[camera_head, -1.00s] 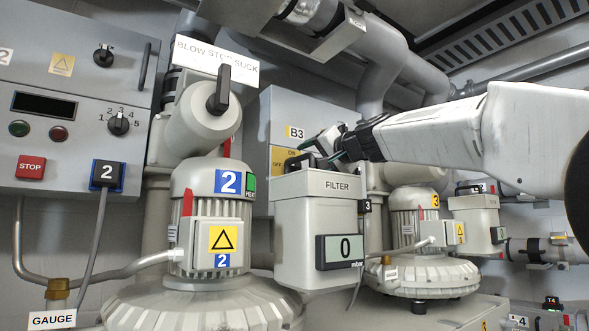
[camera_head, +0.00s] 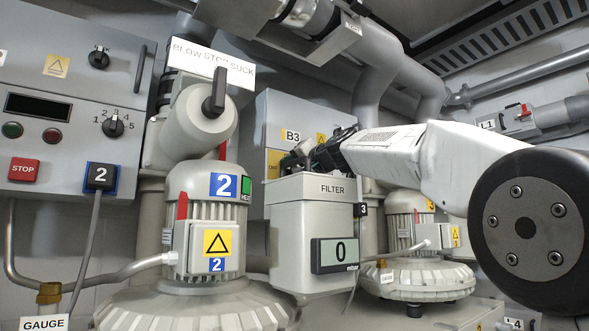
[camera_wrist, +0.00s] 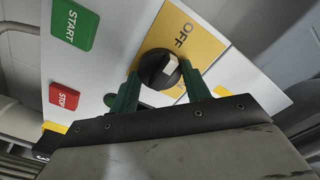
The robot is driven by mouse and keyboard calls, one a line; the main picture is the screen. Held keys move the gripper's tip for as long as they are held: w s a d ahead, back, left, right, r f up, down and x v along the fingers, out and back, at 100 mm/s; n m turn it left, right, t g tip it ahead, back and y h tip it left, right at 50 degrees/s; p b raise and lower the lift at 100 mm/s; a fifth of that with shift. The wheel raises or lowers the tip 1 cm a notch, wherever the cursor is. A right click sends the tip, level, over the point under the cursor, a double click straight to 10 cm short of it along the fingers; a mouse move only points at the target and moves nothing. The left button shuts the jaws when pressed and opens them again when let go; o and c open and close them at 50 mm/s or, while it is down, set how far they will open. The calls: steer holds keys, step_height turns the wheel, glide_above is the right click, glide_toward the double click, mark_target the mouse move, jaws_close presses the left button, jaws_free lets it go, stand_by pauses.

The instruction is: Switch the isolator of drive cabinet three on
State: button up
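Drive cabinet B3 (camera_head: 275,110) is the grey box behind the filter, with a yellow plate on its front. In the wrist view its isolator is a round black knob (camera_wrist: 158,68) with a pale bar across it, on a yellow plate (camera_wrist: 196,48) marked OFF. My gripper (camera_wrist: 160,78) is open, with one green finger on each side of the knob. I cannot tell whether either finger touches it. In the head view my gripper (camera_head: 303,155) is at the cabinet front, above the filter box, and the knob is hidden there.
A green START button (camera_wrist: 75,24) and a red STOP button (camera_wrist: 64,96) are left of the knob. The filter box (camera_head: 312,235) stands close below my gripper. Blower two (camera_head: 210,215) is to the left, with a BLOW STOP SUCK valve handle (camera_head: 214,92) above.

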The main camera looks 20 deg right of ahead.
steer(key=shift+c, duration=0.7)
steer(key=shift+o, duration=0.2)
steer(key=shift+m, duration=0.3)
steer(key=m, duration=1.7)
steer(key=shift+f, duration=0.2)
steer(key=shift+m, duration=0.3)
steer(key=o, duration=1)
steer(key=shift+c, duration=0.2)
